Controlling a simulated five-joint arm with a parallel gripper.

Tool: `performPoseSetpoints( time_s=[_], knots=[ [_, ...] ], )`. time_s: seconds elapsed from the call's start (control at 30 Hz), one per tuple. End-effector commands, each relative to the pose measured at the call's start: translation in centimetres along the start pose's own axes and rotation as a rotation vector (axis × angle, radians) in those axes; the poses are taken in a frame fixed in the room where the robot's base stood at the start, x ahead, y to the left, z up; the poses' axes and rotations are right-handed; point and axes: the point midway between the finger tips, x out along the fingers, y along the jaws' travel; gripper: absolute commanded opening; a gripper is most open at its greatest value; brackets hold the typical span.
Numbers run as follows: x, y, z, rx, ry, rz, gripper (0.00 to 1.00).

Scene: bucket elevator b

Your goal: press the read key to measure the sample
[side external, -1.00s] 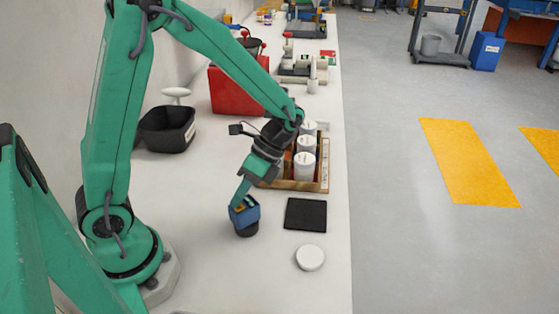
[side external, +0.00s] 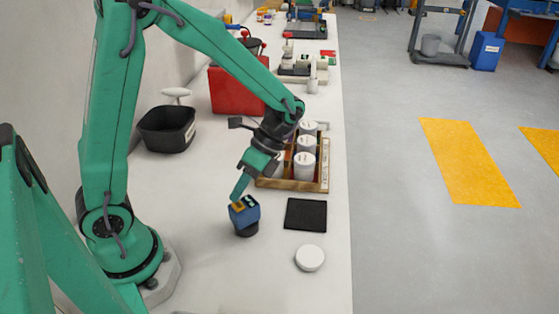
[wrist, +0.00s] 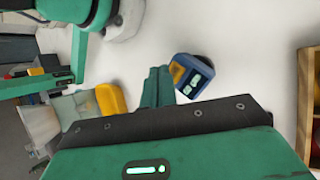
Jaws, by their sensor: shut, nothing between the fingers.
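A small blue meter (side external: 246,214) stands on the white bench on a dark round base. In the wrist view the meter (wrist: 190,82) shows a yellow-orange key (wrist: 177,72) on its top and a dark display (wrist: 194,85) with pale characters too small to read. My gripper (side external: 235,198) is shut and empty, its tips at the left upper edge of the meter, close by the key. In the wrist view the closed fingers (wrist: 157,74) are just left of the key. I cannot tell whether they touch it.
A wooden rack (side external: 268,183) with white lidded jars stands behind the meter. A black square pad (side external: 305,214) and a white round lid (side external: 310,258) lie to the right. A black tub (side external: 160,140) and a red box (side external: 226,92) stand farther back.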

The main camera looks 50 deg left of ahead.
Motion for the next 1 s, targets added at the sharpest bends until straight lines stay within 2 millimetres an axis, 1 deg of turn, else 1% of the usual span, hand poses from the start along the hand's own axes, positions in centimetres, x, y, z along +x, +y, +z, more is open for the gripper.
performPoseSetpoints(
  time_s=[0.27, 0.8, 1.0],
  knots=[
    [-0.3, 0.2, 0.1, 0.0, 0.001, -0.001, 0.0],
    [-3.3, 1.8, 1.6, 0.0, 0.001, -0.001, 0.0],
    [-3.9, 2.2, 2.0, 0.0, 0.0, 0.0, 0.0]
  ],
)
